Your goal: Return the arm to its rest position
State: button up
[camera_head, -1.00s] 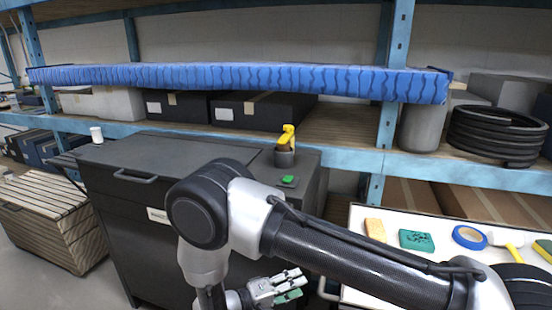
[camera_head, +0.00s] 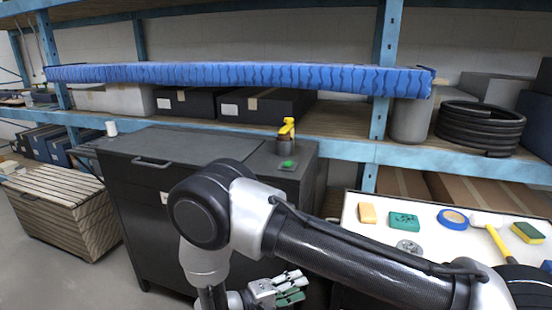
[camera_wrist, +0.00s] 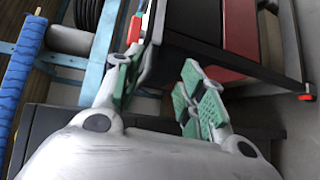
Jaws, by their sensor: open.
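My gripper (camera_head: 290,288) is at the bottom middle of the head view, below my bent elbow and in front of the dark cabinet. In the wrist view my gripper (camera_wrist: 158,95) shows its two green-padded fingers spread apart with nothing between them. My arm reaches in from the lower right and folds down at the elbow.
A dark cabinet (camera_head: 130,210) stands behind my arm, with a green block (camera_head: 287,164) and a yellow-topped item (camera_head: 287,130) on it. A white table (camera_head: 350,212) with sponges, blue tape (camera_head: 453,219) and a yellow-handled tool is at right. A slatted crate (camera_head: 60,215) is left.

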jog(key=s+d+r+n+g, duration=0.2)
jog(key=s+d+n+g, duration=0.2)
jog(key=s+d, duration=0.1)
jog(key=s+d+r+m+g+y, duration=0.1)
jog(key=d+r+g+y, duration=0.25)
jog(key=r, duration=0.55)
jog(key=d+r+g+y, duration=0.3)
jog(key=d+r+y, duration=0.1)
jog(key=r, duration=0.5)
jog(key=s+d+r+m+t+y, duration=0.3)
jog(key=s+d+r+m, duration=0.1)
jog(key=d+r, duration=0.5)
jog(key=s+d+r+m+t+y, duration=0.4)
jog(key=d+r, duration=0.5)
jog(key=r, duration=0.2)
jog(key=shift+s+d+m, duration=0.3)
jog(key=shift+s+m, duration=0.1)
